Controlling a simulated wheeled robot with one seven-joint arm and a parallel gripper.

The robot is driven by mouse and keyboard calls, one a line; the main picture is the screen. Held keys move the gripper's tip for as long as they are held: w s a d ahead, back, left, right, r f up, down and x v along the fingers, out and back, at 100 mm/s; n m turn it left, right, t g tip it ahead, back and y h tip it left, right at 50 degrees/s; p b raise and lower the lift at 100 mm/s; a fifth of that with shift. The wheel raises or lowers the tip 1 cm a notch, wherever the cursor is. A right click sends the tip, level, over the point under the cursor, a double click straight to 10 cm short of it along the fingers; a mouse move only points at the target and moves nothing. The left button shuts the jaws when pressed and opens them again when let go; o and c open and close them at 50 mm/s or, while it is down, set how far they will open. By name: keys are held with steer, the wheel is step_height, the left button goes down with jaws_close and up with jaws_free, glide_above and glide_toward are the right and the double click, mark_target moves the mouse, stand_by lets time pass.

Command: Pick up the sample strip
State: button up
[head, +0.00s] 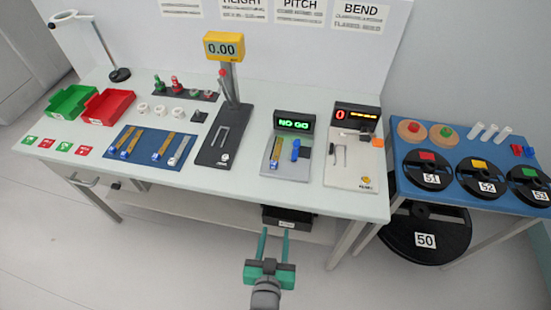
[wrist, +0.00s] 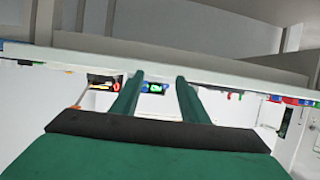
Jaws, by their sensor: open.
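Several thin strips with blue ends lie on a dark blue mat (head: 139,150) at the left of the bench; most are gold, and one at the right end (head: 182,151) is silvery. Another gold strip (head: 276,150) stands in the grey gauge (head: 290,166) whose display reads NO GO. I cannot tell which one is the sample strip. My gripper (head: 273,232) is open and empty, in front of the bench's front edge and apart from every strip. Its two green fingers also show in the wrist view (wrist: 160,80), where no strip is clear.
The white bench (head: 240,180) holds a height stand (head: 220,140), a bend gauge (head: 352,160), and red (head: 107,106) and green (head: 70,102) trays. A blue table (head: 470,195) with numbered reels stands at the right. A black box (head: 286,217) sits under the bench. Floor is free at front left.

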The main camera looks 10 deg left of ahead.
steer(key=h, duration=0.1)
glide_toward(274, 164)
steer(key=shift+s+a+r+m, duration=0.1)
steer(key=shift+s+r+m, duration=0.15)
steer(key=shift+s, duration=0.3)
steer(key=shift+s+a+r+m, duration=0.15)
steer(key=shift+s+r, duration=0.2)
steer(key=shift+s, duration=0.2)
steer(key=shift+w, duration=0.3)
steer(key=x, duration=1)
steer(key=shift+d+f, duration=0.2)
steer(key=shift+f, duration=0.1)
jaws_close()
